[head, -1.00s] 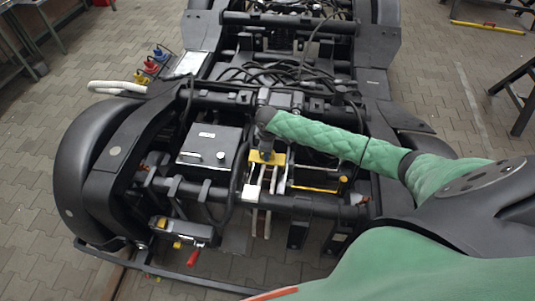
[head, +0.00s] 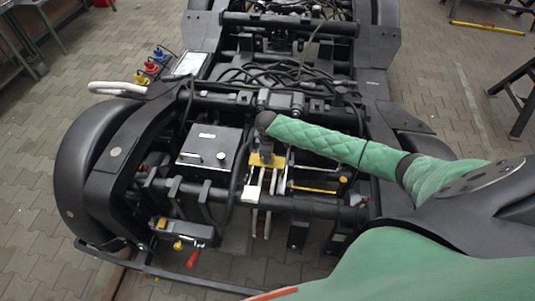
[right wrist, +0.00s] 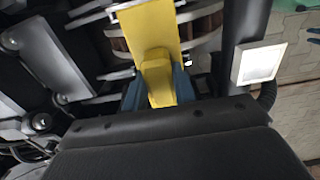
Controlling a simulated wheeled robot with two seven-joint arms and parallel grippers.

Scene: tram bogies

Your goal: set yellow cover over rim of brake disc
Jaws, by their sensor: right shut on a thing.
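My right gripper (head: 266,155) points down into the near bogie and is shut on the yellow cover (head: 264,161). In the right wrist view the gripper (right wrist: 158,88) has its blue-grey fingers on both sides of the block on the yellow cover (right wrist: 148,28). The brake disc (right wrist: 202,24) shows there as a curved brown and silver edge on both sides of the cover. The cover lies across this edge in the picture; I cannot tell whether it touches the rim. My left gripper is not in view.
A small white square block (head: 251,193) stands close to the cover; it also shows in the right wrist view (right wrist: 260,63). A black box (head: 210,146) lies to the left. Cross tubes, cables and a yellow bar (head: 318,187) crowd the space around the gripper.

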